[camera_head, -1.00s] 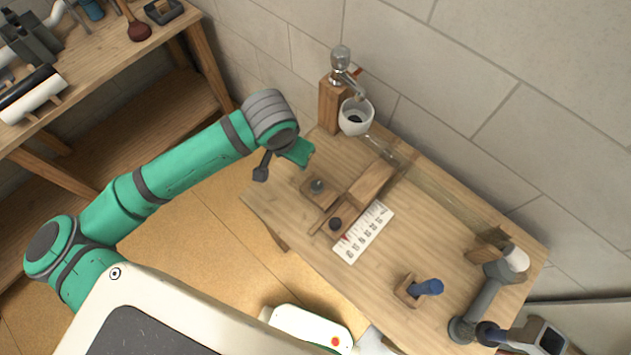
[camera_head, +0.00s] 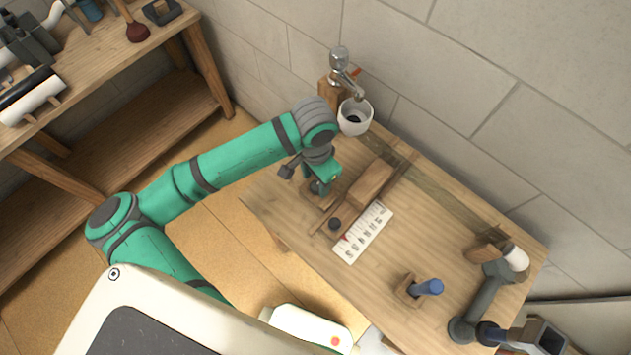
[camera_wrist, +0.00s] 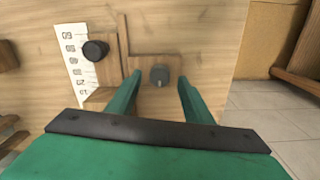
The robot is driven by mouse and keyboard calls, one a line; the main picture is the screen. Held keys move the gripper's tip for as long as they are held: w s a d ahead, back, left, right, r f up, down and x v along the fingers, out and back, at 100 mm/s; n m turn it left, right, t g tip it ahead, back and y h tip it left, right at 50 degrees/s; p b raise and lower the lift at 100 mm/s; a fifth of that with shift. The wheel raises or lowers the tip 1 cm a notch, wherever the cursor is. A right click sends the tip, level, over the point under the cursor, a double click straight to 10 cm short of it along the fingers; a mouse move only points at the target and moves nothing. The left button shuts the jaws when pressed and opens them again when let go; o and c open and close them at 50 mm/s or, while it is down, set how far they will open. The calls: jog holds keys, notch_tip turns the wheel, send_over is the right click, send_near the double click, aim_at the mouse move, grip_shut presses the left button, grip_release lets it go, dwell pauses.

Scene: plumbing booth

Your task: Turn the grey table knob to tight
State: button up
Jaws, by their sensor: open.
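The grey table knob (camera_wrist: 159,74) sits on a small square wooden block (camera_wrist: 172,63) fixed to the table. In the wrist view it lies between and just beyond the tips of my open green gripper fingers (camera_wrist: 157,80), which do not appear to touch it. In the head view my gripper (camera_head: 320,188) is over the block (camera_head: 312,196) and largely hides the knob.
A black knob (camera_head: 334,224) stands beside a numbered white scale (camera_head: 363,234), next to a wooden bar (camera_head: 370,183). A tap (camera_head: 343,75) and white cup (camera_head: 354,117) are at the back. A blue-handled piece (camera_head: 428,287) stands at the front right.

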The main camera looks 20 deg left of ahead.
aim_at(316, 187)
jog(key=shift+f, duration=1.25)
jog(key=shift+c, duration=0.5)
jog(key=c, duration=1)
jog(key=shift+o, duration=0.2)
